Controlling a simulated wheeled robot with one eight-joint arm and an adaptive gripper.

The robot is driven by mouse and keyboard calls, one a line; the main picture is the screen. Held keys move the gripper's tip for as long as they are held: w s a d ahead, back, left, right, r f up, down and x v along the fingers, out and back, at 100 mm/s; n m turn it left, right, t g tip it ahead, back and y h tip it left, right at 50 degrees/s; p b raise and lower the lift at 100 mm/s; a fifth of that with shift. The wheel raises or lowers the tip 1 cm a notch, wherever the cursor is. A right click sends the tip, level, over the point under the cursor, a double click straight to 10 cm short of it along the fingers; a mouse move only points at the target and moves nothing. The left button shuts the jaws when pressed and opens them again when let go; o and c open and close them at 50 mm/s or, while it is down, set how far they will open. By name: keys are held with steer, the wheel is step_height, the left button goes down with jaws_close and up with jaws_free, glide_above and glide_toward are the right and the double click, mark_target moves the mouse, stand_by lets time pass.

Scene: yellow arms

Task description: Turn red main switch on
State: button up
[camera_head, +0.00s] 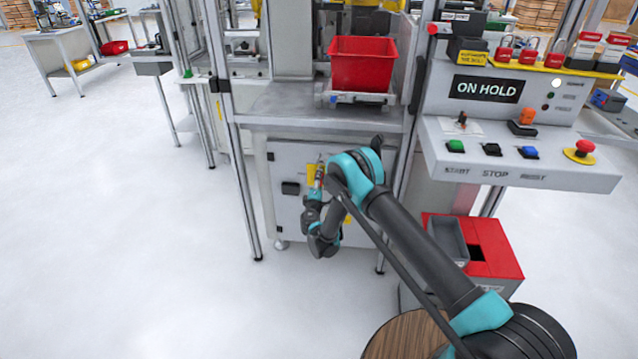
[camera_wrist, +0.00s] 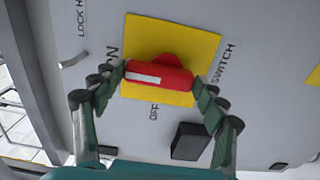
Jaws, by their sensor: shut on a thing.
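The red main switch (camera_wrist: 172,76) is a rotary handle on a square yellow plate (camera_wrist: 210,45), set in a grey cabinet front. In the wrist view the handle lies nearly level, and its white mark is on the left part, towards the letters "ON". "OFF" is printed below the plate, partly covered. My gripper (camera_wrist: 163,82) has its green fingers at the two ends of the handle and is shut on it. In the head view my gripper (camera_head: 319,186) is at the cabinet, and my arm partly hides the switch there.
A black latch (camera_wrist: 190,141) is on the cabinet below the switch in the wrist view. A red bin (camera_head: 362,66) stands above the cabinet. To the right is a control panel (camera_head: 450,130) with buttons and an "ON HOLD" display (camera_head: 487,89). The floor at left is clear.

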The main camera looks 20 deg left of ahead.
steer(key=o, duration=1.1)
steer(key=shift+o, duration=0.2)
